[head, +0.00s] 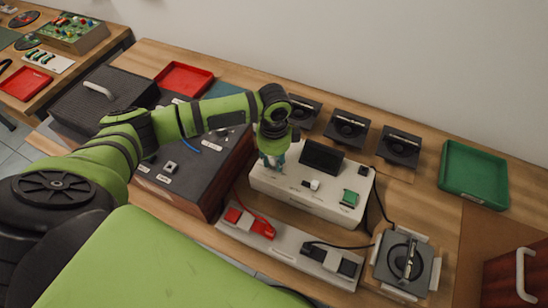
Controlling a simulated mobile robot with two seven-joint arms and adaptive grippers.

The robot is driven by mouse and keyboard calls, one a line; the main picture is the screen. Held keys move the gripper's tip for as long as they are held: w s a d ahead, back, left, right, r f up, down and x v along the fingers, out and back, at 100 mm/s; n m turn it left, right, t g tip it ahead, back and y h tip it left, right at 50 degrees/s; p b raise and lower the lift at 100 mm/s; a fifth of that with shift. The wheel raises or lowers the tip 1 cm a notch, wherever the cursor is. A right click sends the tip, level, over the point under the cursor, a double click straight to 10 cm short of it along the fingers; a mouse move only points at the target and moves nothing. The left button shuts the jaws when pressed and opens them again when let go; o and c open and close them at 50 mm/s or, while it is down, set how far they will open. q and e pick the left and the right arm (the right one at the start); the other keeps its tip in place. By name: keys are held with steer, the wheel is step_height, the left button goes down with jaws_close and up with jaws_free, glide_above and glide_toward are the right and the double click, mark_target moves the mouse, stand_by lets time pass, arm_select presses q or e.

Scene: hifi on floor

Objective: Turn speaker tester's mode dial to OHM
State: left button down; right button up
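The speaker tester (283,185) is a white box on the bench with a dark tilted screen (322,157) on top. A small white switch or knob (312,184) and a green part (349,199) sit on its top face. My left gripper (271,161) points down at the tester's back left top, just left of the screen. Its fingers are small and mostly hidden by my wrist, so I cannot tell whether they are open or shut. The mode dial and its labels cannot be made out; the gripper may cover the dial. My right gripper is not in view.
A white strip (285,262) with red and black clips lies in front of the tester, with cables running from it. Several black speakers (346,129) stand behind. A loose speaker (404,262) is at front right. A green tray (474,174) and red tray (184,79) flank the bench.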

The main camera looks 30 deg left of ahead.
arm_select(q)
steer(key=m+p, duration=0.2)
steer(key=m, duration=0.1)
steer(key=shift+r+m, duration=0.1)
steer(key=shift+m, duration=0.2)
steer(key=shift+m+p, duration=0.6)
steer(key=shift+m, duration=2)
steer(key=c, duration=0.9)
jaws_free()
